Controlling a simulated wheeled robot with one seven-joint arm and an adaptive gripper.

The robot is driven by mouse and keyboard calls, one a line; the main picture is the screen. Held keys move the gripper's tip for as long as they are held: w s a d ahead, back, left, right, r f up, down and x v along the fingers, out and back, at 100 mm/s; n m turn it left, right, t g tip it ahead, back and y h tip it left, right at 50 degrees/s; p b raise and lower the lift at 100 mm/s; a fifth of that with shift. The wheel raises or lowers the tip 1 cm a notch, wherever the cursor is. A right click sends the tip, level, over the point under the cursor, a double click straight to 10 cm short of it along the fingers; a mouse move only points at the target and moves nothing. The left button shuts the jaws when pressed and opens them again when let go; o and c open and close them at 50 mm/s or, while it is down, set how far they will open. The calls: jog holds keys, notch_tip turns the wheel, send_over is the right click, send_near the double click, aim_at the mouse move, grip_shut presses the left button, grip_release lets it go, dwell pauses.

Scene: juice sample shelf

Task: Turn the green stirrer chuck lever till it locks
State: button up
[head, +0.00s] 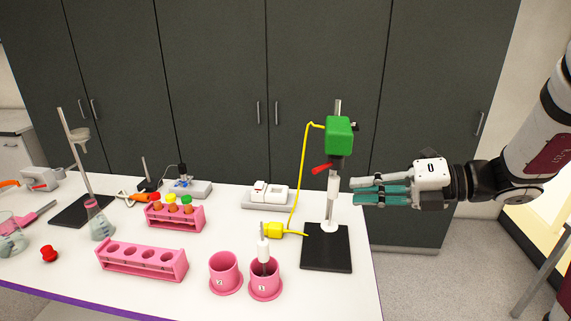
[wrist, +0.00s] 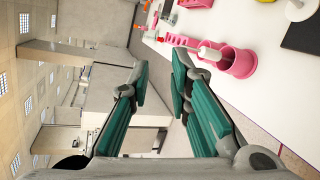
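The green stirrer (head: 339,133) is mounted high on a metal rod over a black base plate (head: 327,255) at the table's right end. A red lever (head: 321,168) sticks out to the left below the green housing, tilted slightly down at its outer end. A white shaft (head: 333,190) hangs below it. My gripper (head: 354,191) is to the right of the shaft, lower than the lever, fingers pointing left. Its fingers (wrist: 158,62) are apart with nothing between them in the wrist view. That view does not show the lever; a corner of the black base plate (wrist: 303,36) shows.
Two pink cups (head: 225,275) stand in front, the right one (head: 265,287) holding a white-handled tool (head: 263,249). A yellow cable (head: 303,170) runs from the stirrer to a yellow plug (head: 272,231). Pink racks (head: 143,262) and a flask (head: 102,227) stand left.

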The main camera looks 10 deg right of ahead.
aim_at(320, 167)
jog(key=w+d+m+t, duration=0.3)
jog(key=w+d+m, duration=0.1)
jog(key=d+m, duration=0.15)
jog(key=shift+m, duration=0.45)
jog(key=x, duration=0.7)
jog(key=p+x, duration=0.1)
jog(key=x, duration=0.5)
jog(key=shift+a+f, duration=0.1)
jog(key=shift+a, duration=0.4)
jog(key=shift+c, duration=0.5)
grip_shut()
